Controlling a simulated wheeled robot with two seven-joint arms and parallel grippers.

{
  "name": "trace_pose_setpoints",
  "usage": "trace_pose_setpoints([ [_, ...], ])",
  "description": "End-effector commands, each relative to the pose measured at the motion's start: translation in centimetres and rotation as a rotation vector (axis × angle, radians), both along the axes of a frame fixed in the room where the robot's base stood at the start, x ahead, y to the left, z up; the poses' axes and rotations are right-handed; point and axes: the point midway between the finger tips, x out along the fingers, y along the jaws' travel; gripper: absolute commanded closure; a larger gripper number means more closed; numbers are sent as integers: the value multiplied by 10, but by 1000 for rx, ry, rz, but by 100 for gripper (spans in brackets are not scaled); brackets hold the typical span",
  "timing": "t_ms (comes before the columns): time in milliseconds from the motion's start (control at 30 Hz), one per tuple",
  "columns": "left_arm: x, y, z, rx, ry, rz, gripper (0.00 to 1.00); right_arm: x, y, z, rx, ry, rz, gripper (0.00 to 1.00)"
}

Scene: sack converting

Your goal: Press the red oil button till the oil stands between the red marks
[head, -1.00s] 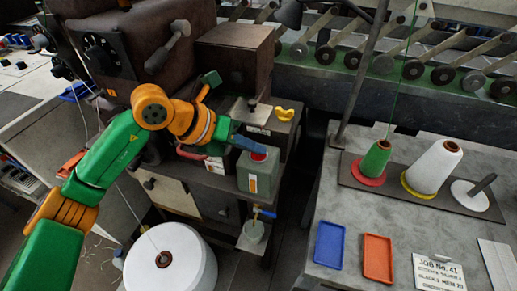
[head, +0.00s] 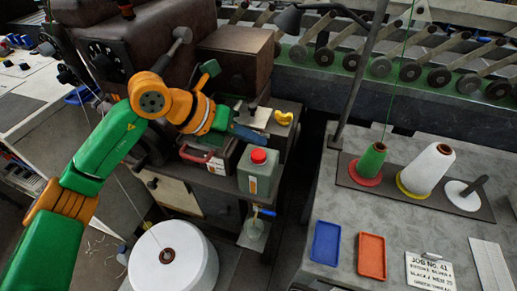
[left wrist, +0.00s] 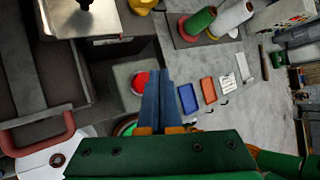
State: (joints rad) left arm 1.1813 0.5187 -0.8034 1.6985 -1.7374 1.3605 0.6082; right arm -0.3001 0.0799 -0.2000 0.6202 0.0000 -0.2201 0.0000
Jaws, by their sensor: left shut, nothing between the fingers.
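The red oil button (head: 258,156) stands up as a round cap on top of a grey-green oil box (head: 258,181). It also shows in the left wrist view (left wrist: 140,83), just left of the fingers. My left gripper (head: 265,140) is shut and empty, its blue fingertips just behind and above the button, apparently not touching it. The fingers also show in the left wrist view (left wrist: 159,78). A small pale strip (head: 253,186) shows on the box front; any oil level or red marks on it are too small to read. My right gripper is not in view.
A yellow part (head: 284,117) lies behind the box. A large white spool (head: 173,259) stands at lower left. The right table holds cones, a blue tray (head: 326,243) and an orange tray (head: 372,256).

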Motion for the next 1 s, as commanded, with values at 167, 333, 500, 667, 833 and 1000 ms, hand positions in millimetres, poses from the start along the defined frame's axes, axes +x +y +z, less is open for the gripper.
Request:
trace_pose_setpoints([
  [167, 0, 0, 23, 0, -1, 0, 100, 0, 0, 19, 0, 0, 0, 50],
  [333, 0, 0, 38, 0, -1, 0, 100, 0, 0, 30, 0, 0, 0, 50],
  [500, 0, 0, 37, 0, 0, 0, 100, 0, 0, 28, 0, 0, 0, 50],
  [667, 0, 0, 37, 0, -1, 1, 100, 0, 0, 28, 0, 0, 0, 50],
  [833, 0, 0, 37, 0, -1, 1, 100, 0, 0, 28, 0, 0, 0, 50],
  [1000, 0, 0, 37, 0, -1, 1, 100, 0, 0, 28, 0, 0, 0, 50],
])
